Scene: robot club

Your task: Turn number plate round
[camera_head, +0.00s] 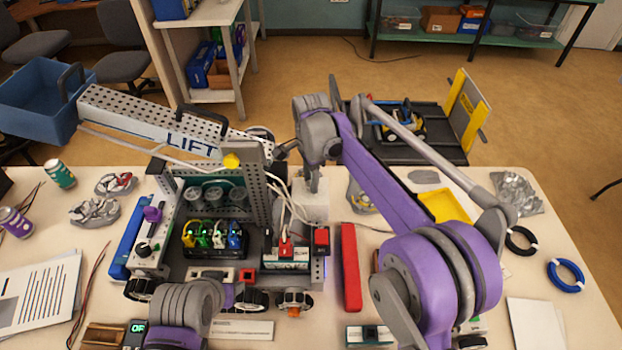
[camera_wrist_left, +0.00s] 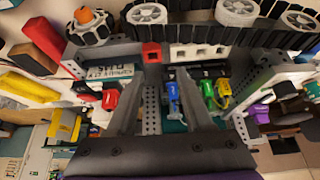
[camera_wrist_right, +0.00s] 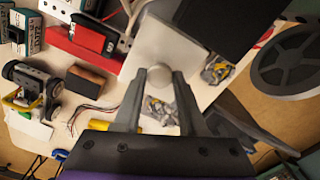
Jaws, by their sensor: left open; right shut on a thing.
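My right gripper (camera_head: 314,186) reaches down at the right rear of the metal-framed robot (camera_head: 215,215). In the right wrist view its fingers (camera_wrist_right: 159,78) are shut on a pale round knob (camera_wrist_right: 158,75) in front of a pale square plate (camera_wrist_right: 165,48). In the head view a pale block (camera_head: 312,207) shows under that gripper. I cannot tell for certain whether this is the number plate; no number is readable on it. In the left wrist view my left gripper (camera_wrist_left: 167,72) is open and empty over coloured connectors (camera_wrist_left: 222,90). It is not clear in the head view.
A perforated arm marked LIFT (camera_head: 185,125) extends left to a blue bin (camera_head: 45,100). A red bar (camera_head: 350,267) lies beside the robot. A yellow tray (camera_head: 445,206), a crumpled silver bag (camera_head: 515,193) and tape rolls (camera_head: 565,275) lie right.

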